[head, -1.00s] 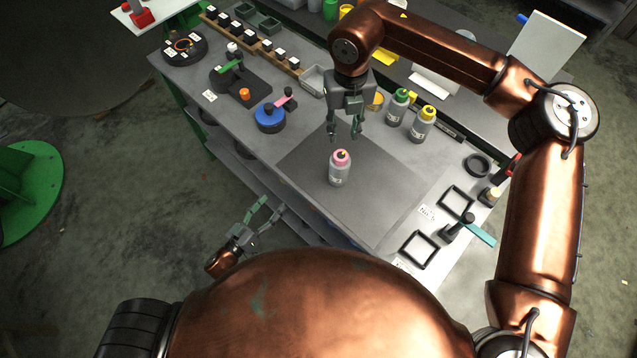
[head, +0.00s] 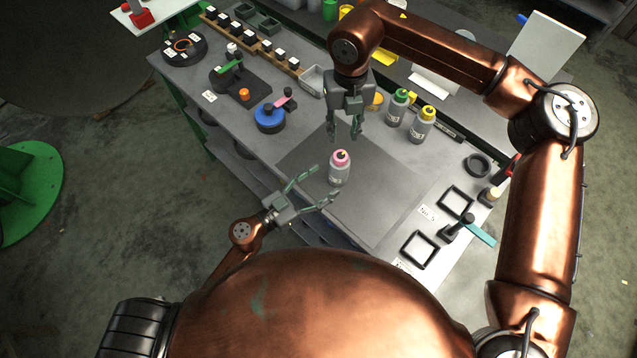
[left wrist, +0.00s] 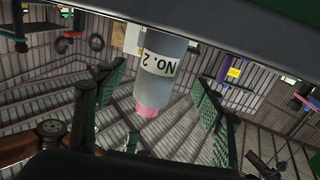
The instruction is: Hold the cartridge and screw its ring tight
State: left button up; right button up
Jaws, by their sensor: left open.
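The cartridge (head: 337,174) is a grey bottle standing upright on the dark mat, with a pink ring (head: 340,158) around its top. In the left wrist view the cartridge (left wrist: 165,65) appears upside down, with a "NO. 2" label and the pink ring (left wrist: 147,110), between the two fingers. My left gripper (head: 326,182) is open and low beside the cartridge, its fingers pointing at it from the left. My right gripper (head: 346,136) hangs above the cartridge, fingers down and apart, holding nothing visible. The ring's threads are not visible.
Green-capped (head: 397,103) and yellow-capped (head: 423,122) bottles stand behind to the right. A blue round fixture (head: 270,117) is at the left. Black square frames (head: 420,249) and a teal-handled tool (head: 470,229) lie at the right. The mat (head: 375,205) is otherwise clear.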

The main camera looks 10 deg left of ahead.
aim_at(331, 176)
pick_arm(q)
jog(key=x, duration=0.6)
jog(key=shift+w+d, duration=0.2)
jog(key=shift+d, duration=0.05)
grip_shut()
dwell(0.6)
jog(key=c, duration=1.7)
grip_release()
